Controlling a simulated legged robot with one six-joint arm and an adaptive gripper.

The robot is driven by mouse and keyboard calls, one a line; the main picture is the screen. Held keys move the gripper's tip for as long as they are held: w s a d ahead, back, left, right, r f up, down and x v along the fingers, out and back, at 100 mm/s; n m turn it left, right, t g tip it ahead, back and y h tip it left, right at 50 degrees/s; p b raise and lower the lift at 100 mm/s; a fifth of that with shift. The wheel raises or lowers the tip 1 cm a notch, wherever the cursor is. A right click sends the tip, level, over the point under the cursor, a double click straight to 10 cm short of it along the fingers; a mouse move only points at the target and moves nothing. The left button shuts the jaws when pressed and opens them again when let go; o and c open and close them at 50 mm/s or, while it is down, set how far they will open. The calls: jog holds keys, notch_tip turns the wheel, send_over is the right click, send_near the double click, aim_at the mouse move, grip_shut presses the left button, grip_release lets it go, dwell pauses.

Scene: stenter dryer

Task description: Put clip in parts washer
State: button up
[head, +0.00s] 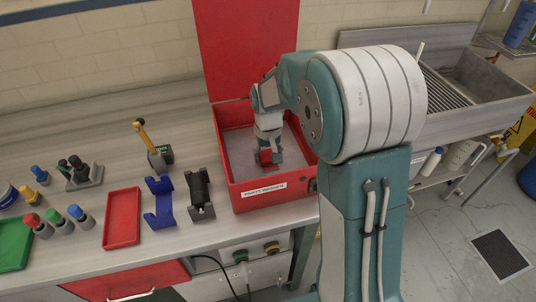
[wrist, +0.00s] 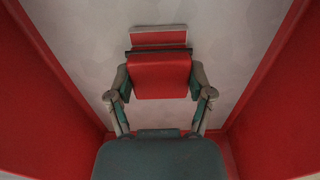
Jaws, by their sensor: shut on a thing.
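The parts washer (head: 276,198) is a red open box with a labelled front and a pale floor; its red lid (head: 243,50) stands upright behind it. My gripper (head: 267,155) reaches down inside the box. It is shut on a red block-like piece, which I take as the clip (head: 265,157). In the wrist view, the clip (wrist: 160,76) sits between the two fingers of my gripper (wrist: 160,90), above the pale floor with red walls on both sides. A dark band and a thinner red strip show at its far edge. I cannot tell whether it touches the floor.
Left of the washer on the bench stand a black holder (head: 201,194), a blue cradle (head: 159,202), a red tray (head: 122,218), a yellow-handled tool (head: 146,140) and several coloured bottles. A metal sink (head: 480,85) lies to the right.

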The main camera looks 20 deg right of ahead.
aim_at(268, 154)
jog(key=o, duration=1.3)
notch_tip(268, 154, up, 11)
jog(key=s+r+t, duration=0.2)
jog(key=s+r, duration=0.5)
jog(key=s, duration=0.3)
jog(key=s+f+t, duration=0.1)
jog(key=s+t, duration=0.2)
jog(key=s, duration=1)
jog(key=shift+s+f+t, duration=0.15)
jog(key=shift+f+t, duration=0.15)
jog(key=shift+f, duration=0.05)
